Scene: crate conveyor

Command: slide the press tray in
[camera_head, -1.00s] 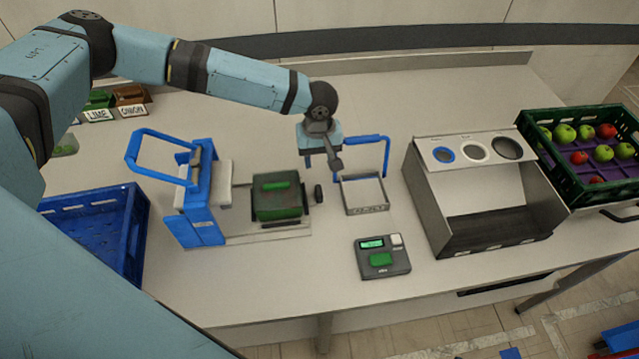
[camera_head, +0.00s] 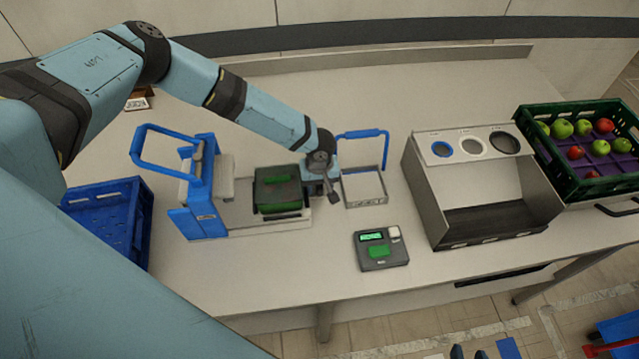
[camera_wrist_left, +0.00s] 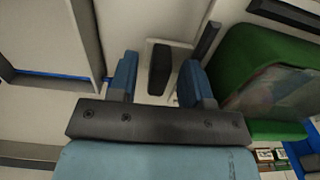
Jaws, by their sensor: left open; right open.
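The blue-and-white press (camera_head: 203,190) with its blue lever handle stands left of centre on the table. Its press tray (camera_head: 270,228) sticks out to the right and bears a green block with a grey top (camera_head: 278,188). My left gripper (camera_head: 321,190) is low at the tray's right end. In the left wrist view the black tray knob (camera_wrist_left: 160,68) appears between its two blue fingers (camera_wrist_left: 158,75), which are apart with gaps on both sides. The knob is hidden by the gripper in the head view. My right gripper is not in view.
A metal frame with a blue handle (camera_head: 366,203) stands close right of my left gripper. A small scale (camera_head: 381,262) lies in front. A metal bin with round holes (camera_head: 425,195) and a green apple crate (camera_head: 560,190) are right; a blue crate (camera_head: 135,238) is left.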

